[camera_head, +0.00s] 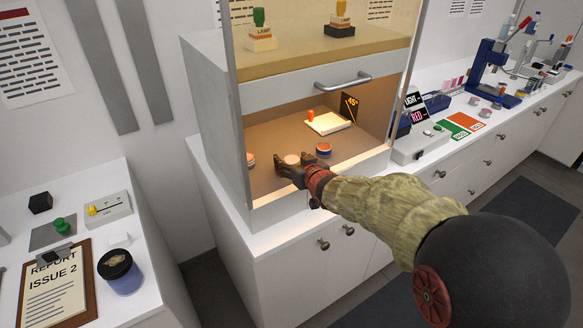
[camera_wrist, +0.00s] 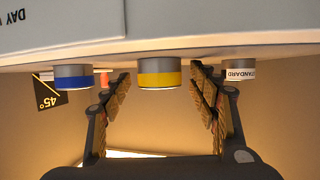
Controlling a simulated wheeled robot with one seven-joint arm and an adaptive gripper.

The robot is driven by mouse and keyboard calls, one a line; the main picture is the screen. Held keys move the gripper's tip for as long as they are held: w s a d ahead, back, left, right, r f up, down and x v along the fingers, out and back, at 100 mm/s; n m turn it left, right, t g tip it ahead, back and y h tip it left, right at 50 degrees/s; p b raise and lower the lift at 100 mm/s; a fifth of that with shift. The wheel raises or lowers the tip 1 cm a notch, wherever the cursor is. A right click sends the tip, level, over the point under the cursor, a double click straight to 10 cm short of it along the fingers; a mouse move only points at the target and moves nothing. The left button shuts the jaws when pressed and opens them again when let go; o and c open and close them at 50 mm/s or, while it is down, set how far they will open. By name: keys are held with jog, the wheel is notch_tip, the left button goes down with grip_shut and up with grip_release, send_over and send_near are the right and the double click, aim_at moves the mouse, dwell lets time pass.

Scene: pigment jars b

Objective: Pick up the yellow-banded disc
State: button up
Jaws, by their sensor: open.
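The yellow-banded disc (camera_wrist: 160,78) is in the middle of the wrist view, which is upside down, so the disc seems to hang from the booth floor. It has a grey part and a yellow band. My gripper (camera_wrist: 159,92) is open, with one finger on each side of the disc in the picture; I see no contact. In the head view my gripper (camera_head: 285,172) reaches low into the booth, beside a disc with a pale top (camera_head: 292,159); its band is hidden there. A blue-banded disc (camera_wrist: 74,77) and a white-banded disc marked STANDARD (camera_wrist: 240,71) flank the yellow one.
The blue-banded disc also shows in the head view (camera_head: 323,152). Behind stand a pale board (camera_head: 330,124) with a small orange piece (camera_head: 310,116) and a black 45° sign (camera_head: 349,106). The booth's side wall and the handled front panel (camera_head: 310,83) bound the opening.

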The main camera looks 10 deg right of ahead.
jog(key=shift+w, duration=0.25)
jog(key=shift+c, duration=0.8)
jog(key=c, duration=1.1)
jog(key=shift+r, duration=0.1)
jog(key=shift+c, duration=0.4)
